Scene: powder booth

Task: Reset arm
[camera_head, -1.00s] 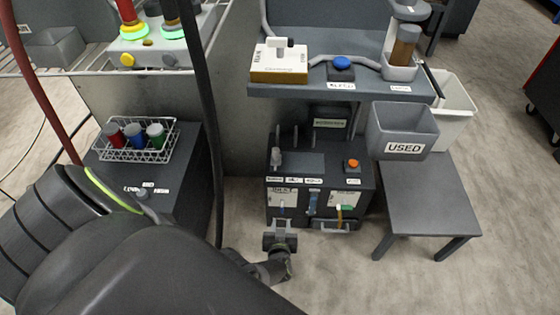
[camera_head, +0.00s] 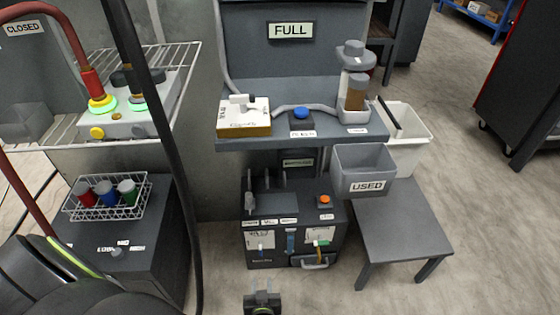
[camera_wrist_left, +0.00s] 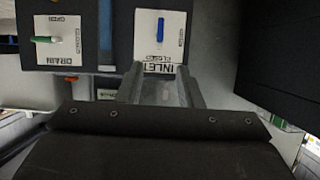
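My left gripper (camera_head: 262,287) is at the bottom centre of the head view, in front of and below the dark control box (camera_head: 261,237). Its two fingers stand apart with nothing visible between them. In the left wrist view the fingers (camera_wrist_left: 160,82) point toward the INLET label plate (camera_wrist_left: 160,43) with its blue lever (camera_wrist_left: 160,30). I cannot tell the exact distance to the panel. My right gripper is not in view.
A grey shelf (camera_head: 300,139) above the box holds a white-topped block and a blue button (camera_head: 301,113). The USED bin (camera_head: 362,170) and a low grey table (camera_head: 405,228) stand to the right. A wire basket (camera_head: 107,211) of coloured canisters is at left. Floor is clear at lower right.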

